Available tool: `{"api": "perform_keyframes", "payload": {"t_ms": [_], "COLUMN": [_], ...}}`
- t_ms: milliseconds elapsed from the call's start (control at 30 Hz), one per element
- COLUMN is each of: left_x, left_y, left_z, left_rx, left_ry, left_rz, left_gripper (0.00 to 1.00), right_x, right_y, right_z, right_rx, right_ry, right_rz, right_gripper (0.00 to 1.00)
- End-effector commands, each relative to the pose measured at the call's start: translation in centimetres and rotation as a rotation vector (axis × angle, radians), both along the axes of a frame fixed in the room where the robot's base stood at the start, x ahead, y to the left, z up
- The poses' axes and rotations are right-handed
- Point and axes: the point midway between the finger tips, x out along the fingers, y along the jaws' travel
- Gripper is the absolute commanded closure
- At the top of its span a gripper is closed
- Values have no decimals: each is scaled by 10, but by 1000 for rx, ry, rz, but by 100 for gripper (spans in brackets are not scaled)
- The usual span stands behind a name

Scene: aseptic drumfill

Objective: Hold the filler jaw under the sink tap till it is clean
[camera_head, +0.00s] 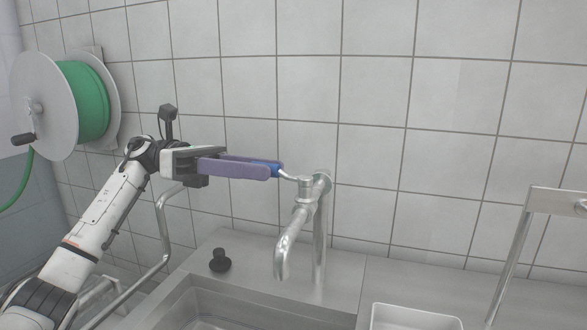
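The metal sink tap (318,235) stands at the back of the sink (190,292), its spout bent down over the basin. No water shows at the spout. The tap's lever ends in a blue grip (276,170) pointing left. My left gripper (272,171) has long purple fingers that reach the blue grip, one in front and one behind. The near finger hides part of the grip, so I cannot tell whether they press on it. The filler jaw is not in view. My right gripper is not in view.
A black knob-like stopper (220,261) stands on the sink's left ledge. A white tray (415,312) sits right of the basin. A metal rail frame (513,250) rises at the right. A green hose reel (84,102) hangs on the tiled wall at the left.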

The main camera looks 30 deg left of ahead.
Motion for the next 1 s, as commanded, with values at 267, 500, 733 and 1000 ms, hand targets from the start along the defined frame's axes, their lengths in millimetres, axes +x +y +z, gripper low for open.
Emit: {"api": "perform_keyframes", "payload": {"t_ms": [267, 500, 733, 1000], "left_x": [10, 13, 14, 13], "left_y": [-45, -56, -56, -56], "left_z": [1, 0, 0, 0], "left_rx": [-2, -3, -3, -3], "left_ry": [2, 2, 2, 2], "left_rz": [-2, 0, 0, -1], "left_gripper": [64, 64, 69, 100], "right_x": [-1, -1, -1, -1], "right_y": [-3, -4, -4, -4], "right_z": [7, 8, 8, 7], "right_rx": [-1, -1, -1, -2], "right_ry": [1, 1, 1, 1], "right_rz": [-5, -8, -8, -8], "right_gripper": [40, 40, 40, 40]}}
